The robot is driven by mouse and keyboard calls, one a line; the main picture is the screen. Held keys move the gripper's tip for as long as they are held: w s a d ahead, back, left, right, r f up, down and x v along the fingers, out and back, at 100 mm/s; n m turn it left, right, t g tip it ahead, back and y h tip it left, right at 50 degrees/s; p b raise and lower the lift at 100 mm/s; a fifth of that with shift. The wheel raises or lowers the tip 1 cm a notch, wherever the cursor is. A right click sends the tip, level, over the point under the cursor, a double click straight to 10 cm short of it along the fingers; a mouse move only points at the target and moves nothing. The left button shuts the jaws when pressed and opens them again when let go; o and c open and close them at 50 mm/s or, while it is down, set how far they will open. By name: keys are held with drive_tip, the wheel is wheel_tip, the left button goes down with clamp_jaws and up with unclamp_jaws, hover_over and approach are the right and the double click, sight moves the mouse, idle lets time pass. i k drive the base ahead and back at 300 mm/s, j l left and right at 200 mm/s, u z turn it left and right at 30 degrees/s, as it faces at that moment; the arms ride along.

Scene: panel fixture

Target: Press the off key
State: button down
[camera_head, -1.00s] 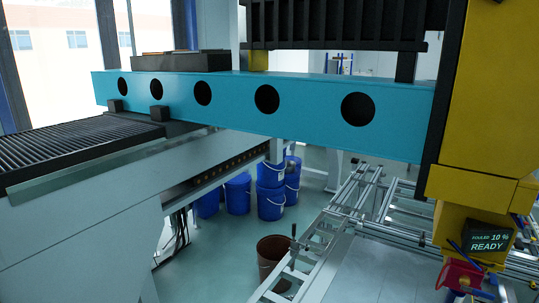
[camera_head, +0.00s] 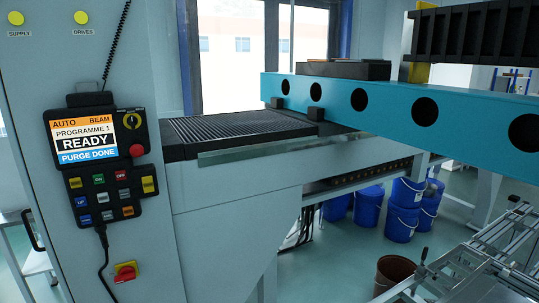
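A dark control pendant (camera_head: 100,150) hangs on the grey cabinet at the left. Its keypad (camera_head: 112,200) carries several coloured keys. In the top row, a red key (camera_head: 121,175) sits right of a green key (camera_head: 98,179); its tiny label appears to read OFF. The pendant's screen (camera_head: 86,140) reads AUTO, BEAM, PROGRAMME 1, READY and PURGE DONE. My gripper is not in view, so I cannot tell its state.
A red stop button (camera_head: 136,151) and a key switch (camera_head: 132,120) sit beside the screen. A red rotary switch (camera_head: 125,271) is lower on the cabinet (camera_head: 150,235). A slatted bed (camera_head: 240,130) and teal beam (camera_head: 390,100) lie to the right. A cable hangs below the pendant.

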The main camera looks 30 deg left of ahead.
sight(120, 174)
drive_tip(key=u, duration=2.4)
drive_tip(key=i+j+z, duration=0.3)
drive_tip(key=j, duration=0.3)
drive_tip(key=i+j+z, duration=0.15)
drive_tip(key=j, duration=0.2)
drive_tip(key=i+j+z, duration=0.15)
drive_tip(key=j, duration=0.25)
drive_tip(key=i+j+z, duration=0.15)
drive_tip(key=j, duration=0.2)
drive_tip(key=i+j+z, duration=0.15)
drive_tip(key=j, duration=0.25)
drive_tip(key=j+z, duration=0.15)
drive_tip(key=j, duration=0.25)
drive_tip(key=i, duration=0.05)
